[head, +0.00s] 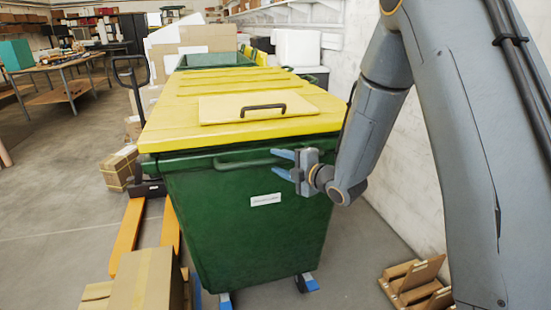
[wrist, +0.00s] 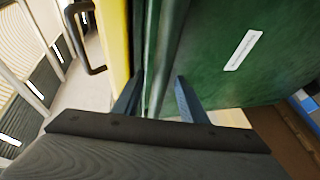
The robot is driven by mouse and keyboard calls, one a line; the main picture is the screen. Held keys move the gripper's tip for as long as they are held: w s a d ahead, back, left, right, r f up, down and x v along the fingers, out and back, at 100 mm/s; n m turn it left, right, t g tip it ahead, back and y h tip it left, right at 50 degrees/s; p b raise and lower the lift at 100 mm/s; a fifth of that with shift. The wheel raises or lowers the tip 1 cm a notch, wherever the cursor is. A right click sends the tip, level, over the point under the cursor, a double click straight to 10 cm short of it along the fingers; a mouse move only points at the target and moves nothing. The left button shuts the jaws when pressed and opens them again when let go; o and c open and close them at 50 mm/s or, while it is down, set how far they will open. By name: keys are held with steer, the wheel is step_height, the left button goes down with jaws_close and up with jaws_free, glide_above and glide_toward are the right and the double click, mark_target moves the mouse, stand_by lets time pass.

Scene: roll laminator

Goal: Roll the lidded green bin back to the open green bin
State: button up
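The lidded green bin (head: 240,220) stands upright right in front of me in the head view, with a yellow lid (head: 220,110) and a dark lid handle (head: 263,108). A green grip bar (head: 245,163) runs along its upper front. My gripper (head: 281,163) is at the right end of that bar, fingers apart and pointing at the bin. In the wrist view, a green bar or rim (wrist: 165,65) passes between the parted fingers (wrist: 158,102); contact cannot be told. The open green bin (head: 213,59) stands behind the lidded bin, its lower part hidden.
A pallet jack (head: 127,235) with orange forks and cardboard boxes (head: 148,278) stand close on the left. A white wall (head: 400,170) and wooden pallet pieces (head: 413,283) are on the right. Blue-trimmed casters (head: 307,284) show under the bin. Open floor lies farther left.

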steer(key=shift+x, duration=1.1)
jaws_close()
